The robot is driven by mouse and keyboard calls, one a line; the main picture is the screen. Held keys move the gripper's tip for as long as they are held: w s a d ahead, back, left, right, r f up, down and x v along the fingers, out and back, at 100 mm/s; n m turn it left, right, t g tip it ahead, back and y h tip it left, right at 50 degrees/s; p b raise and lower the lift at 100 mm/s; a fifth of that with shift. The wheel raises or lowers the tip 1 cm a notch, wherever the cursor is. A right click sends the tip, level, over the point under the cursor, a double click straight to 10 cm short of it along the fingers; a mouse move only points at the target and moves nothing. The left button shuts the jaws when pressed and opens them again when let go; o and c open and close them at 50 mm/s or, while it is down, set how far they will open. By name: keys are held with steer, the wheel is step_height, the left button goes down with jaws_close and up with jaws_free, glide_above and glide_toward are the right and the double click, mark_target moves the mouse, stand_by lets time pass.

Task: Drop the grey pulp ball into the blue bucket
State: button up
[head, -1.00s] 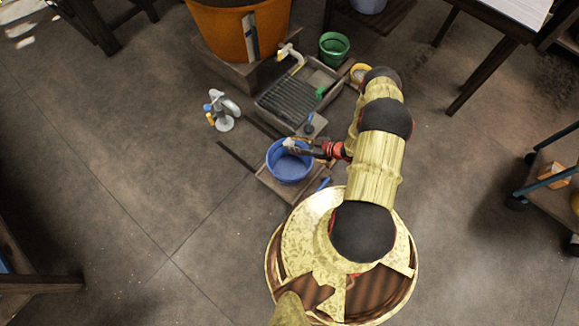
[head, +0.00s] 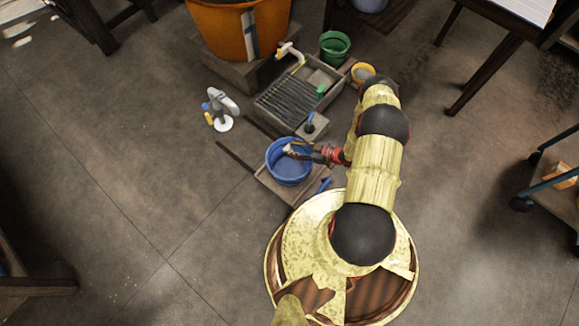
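The blue bucket (head: 288,176) stands upright on a low wooden board near the middle of the head view. My gripper (head: 291,150) reaches in from the right, and its fingertips are over the bucket's opening, near the far right side of the rim. A small pale patch shows at the fingertips; I cannot tell whether it is the grey pulp ball or part of the fingers. The finger gap is too small to make out. No separate grey ball can be made out inside the bucket.
A slatted tray (head: 287,102) lies behind the bucket, below the large orange tub (head: 225,28). A green bucket (head: 334,46) and a yellow bowl (head: 362,72) stand further back. A grey-white object (head: 221,108) stands on the floor at left.

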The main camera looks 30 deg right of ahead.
steer(key=o, duration=0.4)
steer(key=shift+o, duration=0.2)
steer(key=v, duration=1.2)
